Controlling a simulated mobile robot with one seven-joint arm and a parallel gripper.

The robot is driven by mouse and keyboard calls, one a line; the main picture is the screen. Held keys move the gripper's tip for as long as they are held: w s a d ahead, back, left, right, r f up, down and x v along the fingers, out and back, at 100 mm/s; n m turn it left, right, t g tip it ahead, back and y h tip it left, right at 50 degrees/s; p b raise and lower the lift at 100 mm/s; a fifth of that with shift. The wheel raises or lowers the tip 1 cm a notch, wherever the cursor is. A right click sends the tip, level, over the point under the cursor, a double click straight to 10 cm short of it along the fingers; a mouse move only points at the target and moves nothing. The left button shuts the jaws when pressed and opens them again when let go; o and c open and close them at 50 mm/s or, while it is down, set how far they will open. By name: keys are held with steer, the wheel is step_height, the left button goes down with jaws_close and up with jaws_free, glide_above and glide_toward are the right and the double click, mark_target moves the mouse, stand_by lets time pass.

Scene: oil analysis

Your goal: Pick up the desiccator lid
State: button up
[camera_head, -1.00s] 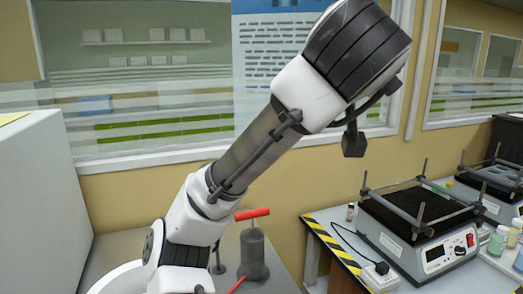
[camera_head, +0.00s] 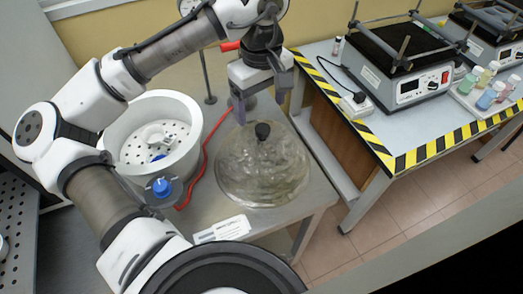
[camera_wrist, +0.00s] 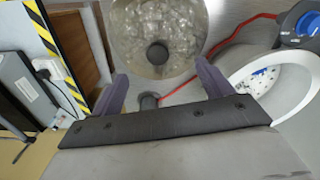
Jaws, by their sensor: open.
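The desiccator lid (camera_head: 262,175) is a clear glass dome with a black knob (camera_head: 263,131) on top. It lies on the grey metal table, to the right of the white desiccator base (camera_head: 183,115). In the wrist view the lid (camera_wrist: 180,45) is at the top middle, with its knob (camera_wrist: 157,53) facing the camera. My gripper (camera_head: 261,108) is open and empty above and just behind the lid. In the wrist view its two fingers (camera_wrist: 162,90) are spread, and the knob appears beyond their tips, not between them.
A red hose (camera_head: 204,160) runs on the table between the base and the lid. A blue valve knob (camera_head: 161,187) sits at the base's front. A white label (camera_head: 222,229) lies at the table's front. A shaker (camera_head: 405,75) stands on the striped bench at right.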

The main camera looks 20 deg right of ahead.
mark_target(263, 129)
steer(key=shift+d+f+p, duration=0.15)
steer(key=shift+f+p, duration=0.75)
steer(key=shift+f, duration=3.5)
steer(key=shift+c, duration=0.3)
steer(key=shift+s, duration=0.1)
jaws_close()
